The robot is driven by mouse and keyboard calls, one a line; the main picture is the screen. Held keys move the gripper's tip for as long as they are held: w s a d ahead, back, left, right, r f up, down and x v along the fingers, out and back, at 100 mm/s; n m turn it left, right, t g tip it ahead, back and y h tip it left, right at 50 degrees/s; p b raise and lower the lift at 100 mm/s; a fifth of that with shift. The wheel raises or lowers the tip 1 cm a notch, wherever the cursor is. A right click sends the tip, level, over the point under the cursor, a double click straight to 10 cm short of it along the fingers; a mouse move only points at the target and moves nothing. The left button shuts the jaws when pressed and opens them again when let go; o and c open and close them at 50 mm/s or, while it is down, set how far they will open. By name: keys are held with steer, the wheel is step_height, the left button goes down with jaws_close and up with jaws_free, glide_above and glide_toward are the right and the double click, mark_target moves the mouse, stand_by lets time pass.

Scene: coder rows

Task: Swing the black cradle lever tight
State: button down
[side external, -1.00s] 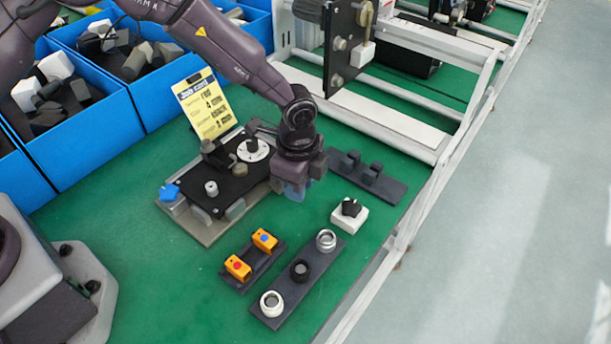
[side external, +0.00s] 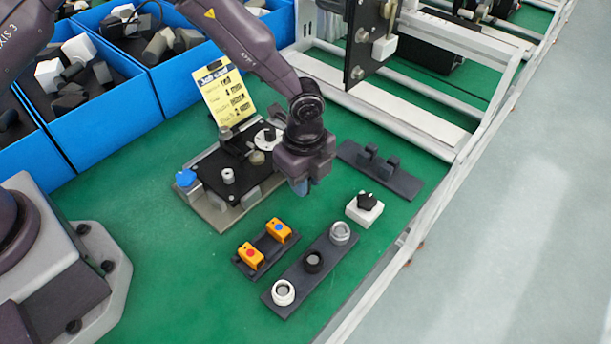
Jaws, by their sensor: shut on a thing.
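The black fixture plate (side external: 212,174) lies on a grey base on the green bench. It carries a white dial (side external: 268,138) with a black knob, dark clamp blocks, a pale knob (side external: 229,176) and a blue star knob (side external: 186,178) at its left corner. The lever's exact angle cannot be told.
A yellow job card (side external: 226,93) stands behind the fixture. Blue bins (side external: 95,130) with blocks are at the back left. In front are orange blocks (side external: 250,256), a ring rack (side external: 313,272) and a white switch box (side external: 365,210). A dark rack (side external: 400,183) lies right.

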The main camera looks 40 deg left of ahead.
steer(key=c, duration=0.9)
jaws_free()
steer(key=shift+c, duration=0.2)
steer(key=shift+r, duration=0.15)
step_height(320, 180, up, 13)
